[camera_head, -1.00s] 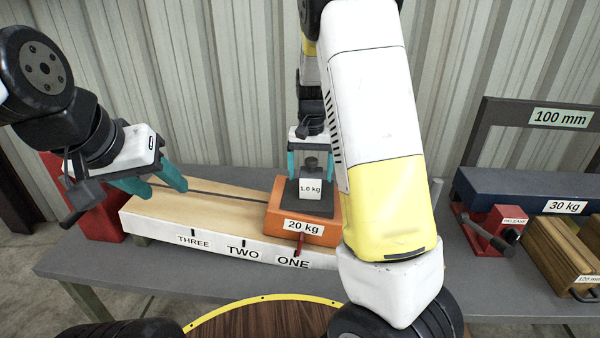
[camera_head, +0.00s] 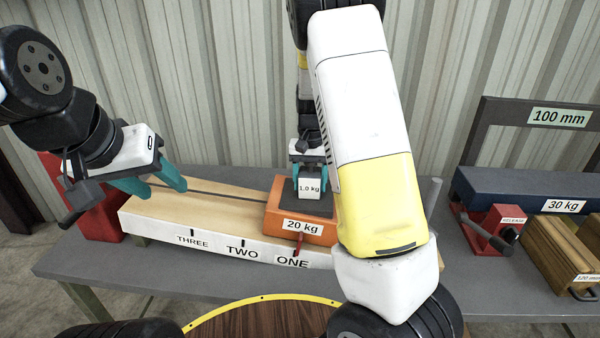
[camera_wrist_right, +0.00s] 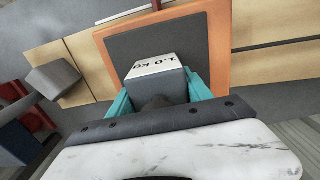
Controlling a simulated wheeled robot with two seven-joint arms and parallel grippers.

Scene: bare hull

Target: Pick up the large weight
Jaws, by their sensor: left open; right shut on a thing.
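The weight (camera_head: 310,188) is a small grey block with a white "1.0 kg" label. It stands on the dark top of the orange "20 kg" block (camera_head: 301,226). My right gripper (camera_head: 309,166) is over the weight from above, shut on its upper part. In the right wrist view the teal fingers (camera_wrist_right: 159,97) flank the weight (camera_wrist_right: 156,72), and its knob is largely hidden. I cannot tell whether the weight still touches the dark top. My left gripper (camera_head: 154,184) is open and empty above the left part of the wooden beam (camera_head: 190,208).
The beam's front is marked "THREE", "TWO" and "ONE"; the orange block sits by "ONE". At the right are a blue "30 kg" block (camera_head: 520,190), a red "RELEASE" lever (camera_head: 492,232) and wooden blocks (camera_head: 563,254). A red block (camera_head: 100,215) stands at the left.

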